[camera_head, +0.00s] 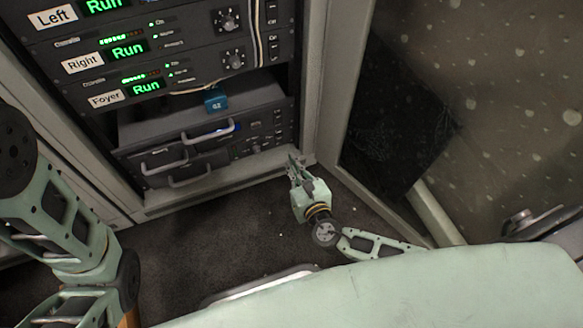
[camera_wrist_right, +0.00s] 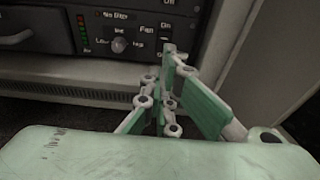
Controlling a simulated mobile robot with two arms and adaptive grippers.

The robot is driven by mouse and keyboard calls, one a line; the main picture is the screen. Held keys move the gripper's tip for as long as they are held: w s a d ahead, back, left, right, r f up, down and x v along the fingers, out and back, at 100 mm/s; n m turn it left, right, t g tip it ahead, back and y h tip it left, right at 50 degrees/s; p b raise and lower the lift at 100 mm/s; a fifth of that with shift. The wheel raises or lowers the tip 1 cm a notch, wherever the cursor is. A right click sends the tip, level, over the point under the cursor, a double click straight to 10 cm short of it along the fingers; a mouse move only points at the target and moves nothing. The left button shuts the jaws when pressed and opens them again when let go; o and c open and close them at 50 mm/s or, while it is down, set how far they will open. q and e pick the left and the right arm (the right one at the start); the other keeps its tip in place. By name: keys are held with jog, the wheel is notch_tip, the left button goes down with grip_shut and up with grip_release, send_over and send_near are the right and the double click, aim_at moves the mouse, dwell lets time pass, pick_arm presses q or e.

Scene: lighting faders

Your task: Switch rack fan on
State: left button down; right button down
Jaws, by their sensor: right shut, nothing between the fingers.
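The equipment rack (camera_head: 126,160) stands at the upper left in the head view. Its lowest dark unit (camera_head: 240,147) has silver handles and small controls at its right end. In the right wrist view that panel shows a "Fan" label (camera_wrist_right: 118,30) with "On" printed to its right (camera_wrist_right: 166,27). My right gripper (camera_head: 293,160) is shut and empty, close in front of the panel's lower right end. It also shows in the wrist view (camera_wrist_right: 172,53); contact cannot be told. My left gripper is out of view.
Units labelled Left, Right (camera_head: 82,63) and Foyer (camera_head: 106,99) show green "Run" displays. A small blue tagged block (camera_head: 215,100) sits on the shelf above the lowest unit. The rack's pale frame (camera_head: 312,90) stands close on the right.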

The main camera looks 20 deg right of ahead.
aim_at(278, 142)
jog(key=w+b, duration=0.1)
jog(key=w, duration=0.1)
jog(key=w+f+b, duration=0.1)
jog(key=w, duration=0.1)
jog(key=w+b, duration=0.1)
jog(key=w, duration=0.2)
jog(key=shift+w+a+f, duration=0.1)
jog(key=shift+a+f, duration=0.1)
jog(key=shift+f, duration=0.05)
